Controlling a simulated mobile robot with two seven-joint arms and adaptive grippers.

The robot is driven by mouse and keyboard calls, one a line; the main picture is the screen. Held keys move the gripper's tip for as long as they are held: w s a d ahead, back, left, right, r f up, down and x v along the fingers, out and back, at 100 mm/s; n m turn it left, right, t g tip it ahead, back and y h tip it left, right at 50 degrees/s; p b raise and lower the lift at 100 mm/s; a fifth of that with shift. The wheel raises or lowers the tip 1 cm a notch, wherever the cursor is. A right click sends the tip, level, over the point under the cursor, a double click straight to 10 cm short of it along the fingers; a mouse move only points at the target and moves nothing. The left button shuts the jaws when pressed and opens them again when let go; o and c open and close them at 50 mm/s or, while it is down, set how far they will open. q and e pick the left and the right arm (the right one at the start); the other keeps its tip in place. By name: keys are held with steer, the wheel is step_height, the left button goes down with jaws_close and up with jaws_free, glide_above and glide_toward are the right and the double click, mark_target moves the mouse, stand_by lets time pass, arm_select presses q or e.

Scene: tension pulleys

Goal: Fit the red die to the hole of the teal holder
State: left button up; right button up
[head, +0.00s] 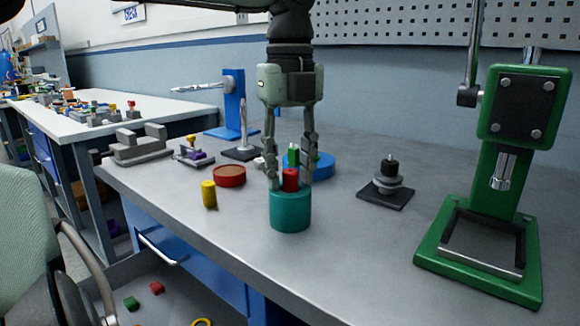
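The teal holder (290,211) is a round cup standing on the grey table near the middle of the head view. The red die (290,180) is a small upright cylinder at the holder's top. Its lower end is hidden by the holder's rim, so how deep it sits cannot be told. My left gripper (291,184) points straight down over the holder, with one finger on each side of the red die. The fingers look open, with narrow gaps beside the die. My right gripper is not in view.
A yellow cylinder (209,194), a red round holder (229,176) and a blue round holder (319,166) with a green piece (293,156) stand close by. A black-based post (387,185) and a green press (508,180) stand right. The front table is clear.

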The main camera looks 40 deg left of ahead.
arm_select(q)
steer(key=shift+o, duration=0.2)
steer(key=shift+r+p, duration=1.35)
steer(key=shift+r, duration=0.6)
steer(key=shift+c, duration=0.4)
jaws_close()
steer(key=shift+f+b, duration=0.95)
steer(key=shift+f, duration=0.1)
steer(key=shift+s+d+f, duration=0.1)
steer(key=shift+s+f, duration=0.05)
stand_by(0.9)
